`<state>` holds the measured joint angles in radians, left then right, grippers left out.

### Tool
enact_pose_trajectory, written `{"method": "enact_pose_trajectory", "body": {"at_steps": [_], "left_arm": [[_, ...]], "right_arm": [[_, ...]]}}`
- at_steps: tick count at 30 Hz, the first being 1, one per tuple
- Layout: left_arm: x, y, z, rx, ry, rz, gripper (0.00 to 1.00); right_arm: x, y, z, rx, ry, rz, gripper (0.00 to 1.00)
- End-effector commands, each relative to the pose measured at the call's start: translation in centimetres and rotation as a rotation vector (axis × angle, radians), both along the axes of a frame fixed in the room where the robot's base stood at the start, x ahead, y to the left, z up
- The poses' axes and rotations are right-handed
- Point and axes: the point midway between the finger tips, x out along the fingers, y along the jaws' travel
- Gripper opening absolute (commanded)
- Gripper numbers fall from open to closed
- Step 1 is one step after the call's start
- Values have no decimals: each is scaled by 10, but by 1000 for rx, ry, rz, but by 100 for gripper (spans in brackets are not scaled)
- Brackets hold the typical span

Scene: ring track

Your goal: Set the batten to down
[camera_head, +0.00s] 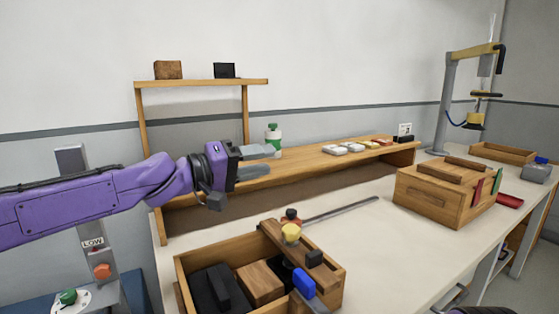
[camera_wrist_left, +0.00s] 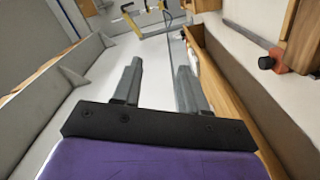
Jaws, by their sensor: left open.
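A wooden strip (camera_head: 291,243) that looks like the batten lies slantwise over the open wooden crate at the front of the bench. It has a black and red knob (camera_head: 291,216) near its upper end and a black block near its lower end. I cannot tell for sure that it is the batten, or its setting. My left gripper (camera_head: 266,161) is open and empty, well above and left of the strip, in front of the raised wooden shelf. Its two grey fingers are apart in the left wrist view (camera_wrist_left: 160,70). My right gripper is out of view.
The wooden crate (camera_head: 327,297) holds dark and brown blocks. The raised shelf (camera_head: 310,160) carries a green-capped bottle (camera_head: 273,139) and several small items. A wooden box (camera_head: 428,200) stands to the right. The bench middle is mostly clear.

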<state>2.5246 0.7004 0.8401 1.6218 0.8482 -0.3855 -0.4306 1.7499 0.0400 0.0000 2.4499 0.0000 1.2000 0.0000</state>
Motion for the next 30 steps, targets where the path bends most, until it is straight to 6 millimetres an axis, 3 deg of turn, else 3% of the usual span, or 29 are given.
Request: {"method": "enact_pose_trajectory", "body": {"at_steps": [6,18,30], "left_arm": [[-23,34,1,-1,-2,0,43],[-27,40,1,1,1,0,43],[-27,40,69,1,1,0,43]], "right_arm": [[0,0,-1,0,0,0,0],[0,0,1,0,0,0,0],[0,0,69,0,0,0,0]]}}
